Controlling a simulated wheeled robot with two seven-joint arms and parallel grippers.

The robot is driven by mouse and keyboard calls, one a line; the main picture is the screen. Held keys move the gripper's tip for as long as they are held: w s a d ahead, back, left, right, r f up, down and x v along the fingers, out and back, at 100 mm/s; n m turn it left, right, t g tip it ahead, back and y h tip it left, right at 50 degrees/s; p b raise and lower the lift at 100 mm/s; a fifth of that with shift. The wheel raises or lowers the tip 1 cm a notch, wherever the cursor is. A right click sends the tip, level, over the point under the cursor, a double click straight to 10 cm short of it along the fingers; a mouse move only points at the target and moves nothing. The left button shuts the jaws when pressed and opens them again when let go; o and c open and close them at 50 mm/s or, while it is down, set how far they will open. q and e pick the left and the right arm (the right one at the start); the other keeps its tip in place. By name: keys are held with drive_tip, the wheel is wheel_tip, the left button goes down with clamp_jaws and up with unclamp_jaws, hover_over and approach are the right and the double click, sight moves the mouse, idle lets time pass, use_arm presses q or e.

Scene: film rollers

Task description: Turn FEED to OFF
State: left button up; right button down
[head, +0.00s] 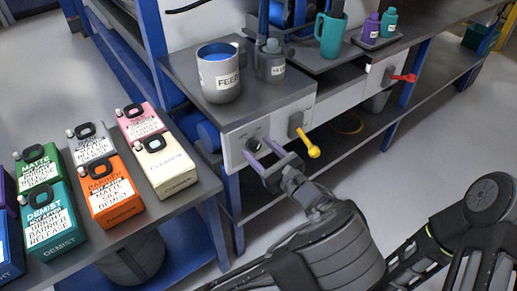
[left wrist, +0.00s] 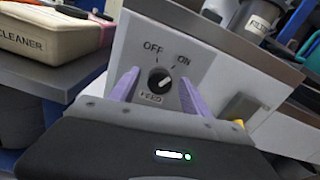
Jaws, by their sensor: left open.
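The FEED knob (left wrist: 159,80) is a round black dial on a light grey panel (left wrist: 205,50). OFF is printed above it, ON to its upper right and FEED below. Its light mark appears to point to the upper right, toward ON. In the head view the knob (head: 254,144) shows dark on the bench front. My left gripper (head: 258,147) is open, its purple fingers reaching toward the panel. In the left wrist view the fingertips of the gripper (left wrist: 159,76) stand either side of the knob, with a gap on each side. Contact with the panel cannot be told. My right gripper is out of view.
A yellow-handled lever (head: 312,150) sticks out right of the knob, and a red one (head: 404,78) farther right. A FEED cup (head: 219,82) stands on the bench above. A side table at left holds several labelled canisters, including a cream CLEANER one (head: 166,168).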

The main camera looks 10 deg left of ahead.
use_arm(q)
drive_tip(key=shift+w+a, duration=0.25)
clamp_jaws()
idle(0.5)
